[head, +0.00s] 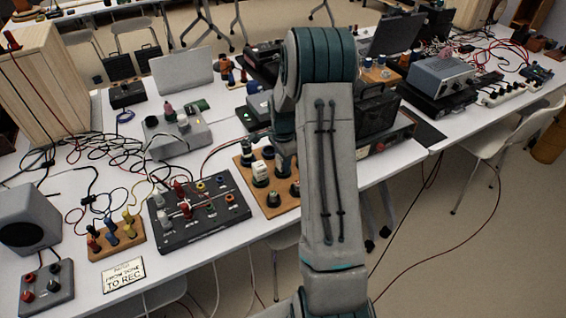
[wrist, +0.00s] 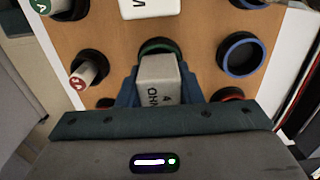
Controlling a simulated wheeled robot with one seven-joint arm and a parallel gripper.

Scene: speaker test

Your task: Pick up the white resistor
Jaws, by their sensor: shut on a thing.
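In the wrist view my gripper (wrist: 159,88) is shut on a pale grey-white block (wrist: 158,98) marked "4 OHM", with a dark finger on each side. The block stands at a green-ringed hole in the wooden board (wrist: 200,30); I cannot tell whether it is seated or lifted. A whiter block (wrist: 150,8) is cut off at the top edge. In the head view the board (head: 244,160) lies on the white table, with a white block (head: 260,173) on it. My arm hides the board's right side and most of my gripper there.
On the board are a blue-ringed hole (wrist: 241,54), a red-topped peg (wrist: 82,75) and a green-topped peg (wrist: 50,5). A black panel with knobs (head: 200,212) lies left of the board. Loose cables cover the table's left part. A black case (head: 378,110) stands behind my arm.

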